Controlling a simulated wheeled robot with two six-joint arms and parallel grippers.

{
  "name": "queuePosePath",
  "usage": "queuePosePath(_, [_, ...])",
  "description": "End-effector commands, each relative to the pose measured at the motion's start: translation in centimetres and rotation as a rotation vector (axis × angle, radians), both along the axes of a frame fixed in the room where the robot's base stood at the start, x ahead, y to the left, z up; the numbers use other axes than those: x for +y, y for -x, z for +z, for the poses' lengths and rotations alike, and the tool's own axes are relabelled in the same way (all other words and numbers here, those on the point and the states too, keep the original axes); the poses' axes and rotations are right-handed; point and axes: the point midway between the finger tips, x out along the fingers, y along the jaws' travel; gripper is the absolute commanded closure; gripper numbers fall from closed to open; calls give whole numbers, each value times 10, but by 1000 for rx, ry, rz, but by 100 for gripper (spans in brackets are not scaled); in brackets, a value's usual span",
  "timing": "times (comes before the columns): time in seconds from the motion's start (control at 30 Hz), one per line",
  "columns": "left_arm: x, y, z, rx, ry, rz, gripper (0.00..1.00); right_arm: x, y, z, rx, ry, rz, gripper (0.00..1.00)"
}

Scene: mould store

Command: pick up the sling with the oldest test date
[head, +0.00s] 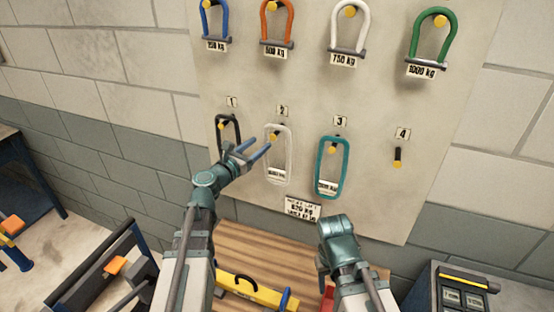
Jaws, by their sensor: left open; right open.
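Three loop slings hang on yellow pegs in the lower row of the wall board. The black sling (218,136) is under number 1, the white sling (290,146) under number 2, and the teal sling (346,160) under number 3. The white and teal slings carry tags whose print is too small to read; any tag on the black one is hidden. My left gripper (258,149) is open and empty, in front of the board between the black and white slings. Contact cannot be judged. My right gripper (336,226) is open, low below the teal sling, its fingers hardly visible.
Peg 4 (398,155) holds no sling. Blue, orange, white and green shackles with weight labels hang above. A sign (302,209) sits below the slings. A wooden surface (250,244) lies below, with a yellow bar (258,292) on it. A dark box (462,290) stands lower right.

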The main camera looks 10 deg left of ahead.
Motion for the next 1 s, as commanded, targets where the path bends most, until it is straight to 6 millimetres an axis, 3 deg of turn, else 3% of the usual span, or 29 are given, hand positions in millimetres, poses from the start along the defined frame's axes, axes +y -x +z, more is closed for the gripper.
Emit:
queuePosePath(0.4, [-18,-46,-4,0,0,0,43,0,0,-5,0,0,1,50])
queuePosePath(0.67, [-20,-47,-4,0,0,1,43,0,0,-4,0,0,1,50])
queuePosePath(0.9, [-20,-47,-4,0,0,1,87,0,0,-4,0,0,1,50])
queuePosePath(1.0, [-20,-47,-4,0,0,1,100,0,0,-4,0,0,1,50])
